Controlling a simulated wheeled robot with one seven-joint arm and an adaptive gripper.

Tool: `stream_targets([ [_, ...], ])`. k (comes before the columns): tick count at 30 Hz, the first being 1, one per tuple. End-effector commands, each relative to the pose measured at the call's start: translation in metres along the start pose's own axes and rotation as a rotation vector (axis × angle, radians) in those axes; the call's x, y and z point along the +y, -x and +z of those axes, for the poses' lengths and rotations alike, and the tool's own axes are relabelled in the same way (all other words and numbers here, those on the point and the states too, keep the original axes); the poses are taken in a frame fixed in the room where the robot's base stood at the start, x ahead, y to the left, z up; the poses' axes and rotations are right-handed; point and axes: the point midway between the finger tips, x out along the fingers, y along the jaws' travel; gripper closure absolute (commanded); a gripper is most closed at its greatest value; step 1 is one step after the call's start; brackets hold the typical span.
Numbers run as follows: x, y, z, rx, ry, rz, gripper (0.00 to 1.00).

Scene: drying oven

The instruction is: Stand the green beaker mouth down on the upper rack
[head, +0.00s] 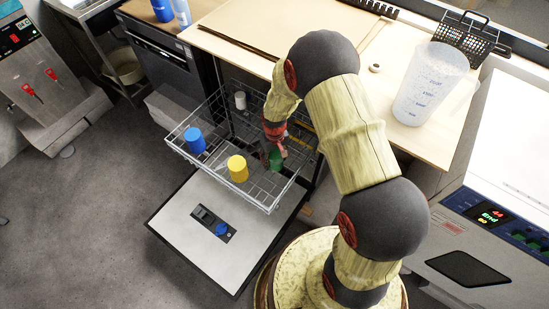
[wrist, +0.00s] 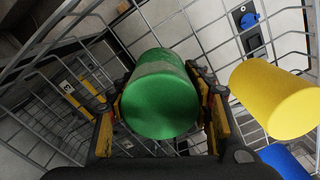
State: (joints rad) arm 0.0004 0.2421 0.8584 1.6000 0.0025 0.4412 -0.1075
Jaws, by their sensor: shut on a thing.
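My gripper (wrist: 160,118) has its fingers on both sides of the green beaker (wrist: 158,90) and is shut on it. In the wrist view the beaker's closed, flat end faces the camera, so its mouth points away from my wrist and is hidden. In the head view the green beaker (head: 275,159) is partly covered by my gripper (head: 277,148), over the right part of the pulled-out upper rack (head: 262,203). The rack's wires also show around the beaker in the wrist view (wrist: 150,22). I cannot tell whether its rim touches the wires.
A yellow beaker (head: 238,168) and a blue beaker (head: 194,140) stand on the rack to the left, closed ends up. A white item (head: 240,100) is at its back. The open door (head: 185,240) lies below. A large clear beaker (head: 428,85) stands on the worktop.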

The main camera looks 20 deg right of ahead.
Motion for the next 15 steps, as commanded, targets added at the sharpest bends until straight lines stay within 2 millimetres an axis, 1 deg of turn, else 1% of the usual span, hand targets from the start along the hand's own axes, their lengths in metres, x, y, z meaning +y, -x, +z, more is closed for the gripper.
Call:
stream_targets([
  [15,0.0,-0.0031,0.0001,0.0,0.0,0.0,0.74],
])
